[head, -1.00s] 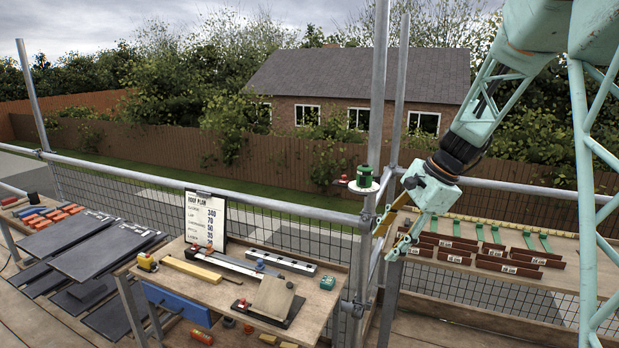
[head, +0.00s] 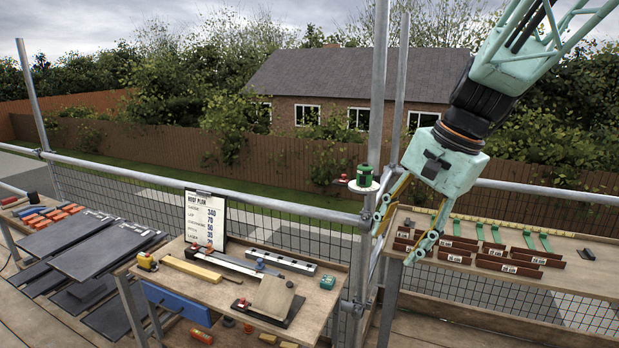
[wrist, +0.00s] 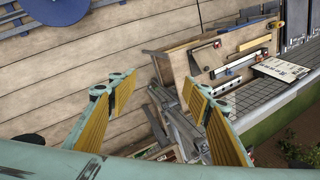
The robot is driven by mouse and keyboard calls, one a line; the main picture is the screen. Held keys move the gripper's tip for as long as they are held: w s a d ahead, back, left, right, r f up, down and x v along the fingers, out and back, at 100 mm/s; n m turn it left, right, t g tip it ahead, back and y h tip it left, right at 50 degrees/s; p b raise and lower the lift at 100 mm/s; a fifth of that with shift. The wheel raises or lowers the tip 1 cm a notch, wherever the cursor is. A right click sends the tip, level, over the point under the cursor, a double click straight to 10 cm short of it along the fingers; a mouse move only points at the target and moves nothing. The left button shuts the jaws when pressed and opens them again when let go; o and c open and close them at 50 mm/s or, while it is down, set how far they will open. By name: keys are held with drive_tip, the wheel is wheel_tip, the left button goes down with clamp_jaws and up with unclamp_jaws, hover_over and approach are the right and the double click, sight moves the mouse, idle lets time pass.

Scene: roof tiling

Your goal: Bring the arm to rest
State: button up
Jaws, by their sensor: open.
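My gripper (head: 398,240) is pale green with yellow finger pads. In the head view it hangs in the air right of the scaffold post, in front of the left end of the right-hand bench. In the wrist view its two fingers (wrist: 155,115) are spread wide with nothing between them. Planks and scaffold tubes show below and beyond the fingers.
A workbench (head: 205,292) with tools and a roof plan board (head: 205,220) stands left of the gripper. The right bench (head: 590,283) bears brown strips (head: 508,265) and green pieces. A scaffold post (head: 378,100) with a green device (head: 364,177) stands close by. Dark slates (head: 95,250) lie at left.

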drive_tip(key=s+d+r+n+t+h, duration=0.1)
drive_tip(key=s+n, duration=0.3)
drive_tip(key=s, duration=1.2)
drive_tip(key=s+d+r+n+h, duration=0.1)
drive_tip(key=s+n, duration=0.4)
drive_tip(key=s, duration=1.2)
drive_tip(key=shift+s+r+n+t+h, duration=0.3)
drive_tip(key=shift+r+t+h, duration=0.1)
drive_tip(key=shift+r+h, duration=0.25)
drive_tip(key=shift+w+d+f, duration=0.1)
